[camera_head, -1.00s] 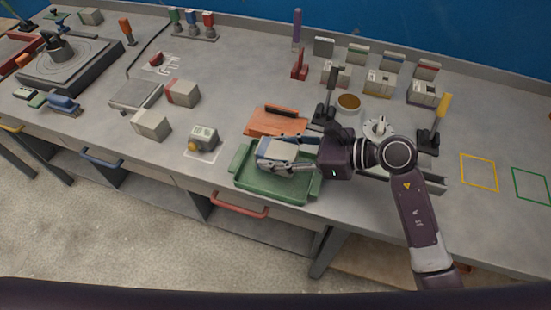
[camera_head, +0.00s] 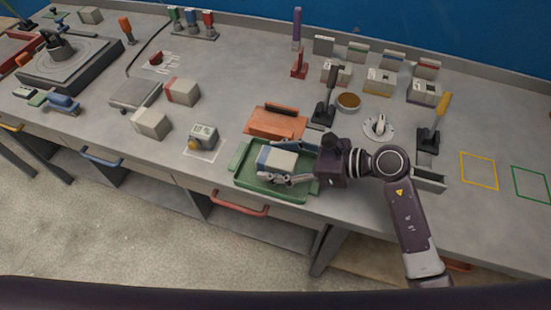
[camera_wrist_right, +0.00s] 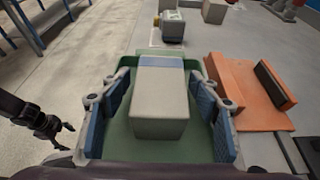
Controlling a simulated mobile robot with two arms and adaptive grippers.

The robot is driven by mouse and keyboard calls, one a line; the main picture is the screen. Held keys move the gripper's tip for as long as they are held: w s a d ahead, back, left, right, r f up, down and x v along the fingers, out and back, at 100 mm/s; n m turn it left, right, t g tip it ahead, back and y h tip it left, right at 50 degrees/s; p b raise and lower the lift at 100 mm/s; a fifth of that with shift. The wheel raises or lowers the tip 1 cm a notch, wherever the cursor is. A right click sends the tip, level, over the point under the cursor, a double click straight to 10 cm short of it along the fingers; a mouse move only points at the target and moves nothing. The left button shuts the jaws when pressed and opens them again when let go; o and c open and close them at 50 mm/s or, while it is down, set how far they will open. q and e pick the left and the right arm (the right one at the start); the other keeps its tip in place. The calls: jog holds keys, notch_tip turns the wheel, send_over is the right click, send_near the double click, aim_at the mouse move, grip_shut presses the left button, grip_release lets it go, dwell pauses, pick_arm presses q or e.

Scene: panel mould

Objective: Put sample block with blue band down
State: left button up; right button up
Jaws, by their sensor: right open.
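The sample block with the blue band (camera_head: 281,160) sits in the green tray (camera_head: 240,180). The block is pale grey with a blue band at its far end in the right wrist view (camera_wrist_right: 160,105). My right gripper (camera_head: 284,164) is open around it, and its blue-padded fingers stand apart from the block's sides in the wrist view (camera_wrist_right: 160,98). Part of the tray is hidden by the block and gripper. My left gripper (camera_wrist_right: 52,130) shows at the left of the wrist view, with its dark fingers spread and empty.
An orange holder (camera_head: 275,122) stands just behind the tray. A grey device with a yellow knob (camera_head: 202,138) is to its left. Yellow (camera_head: 478,171) and green (camera_head: 531,184) outlines at right are empty.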

jog(key=shift+r, duration=0.25)
jog(key=b+v, duration=0.2)
jog(key=v, duration=0.8)
jog(key=shift+d, duration=0.35)
jog(key=shift+s+d+r, duration=0.3)
jog(key=shift+d, duration=0.25)
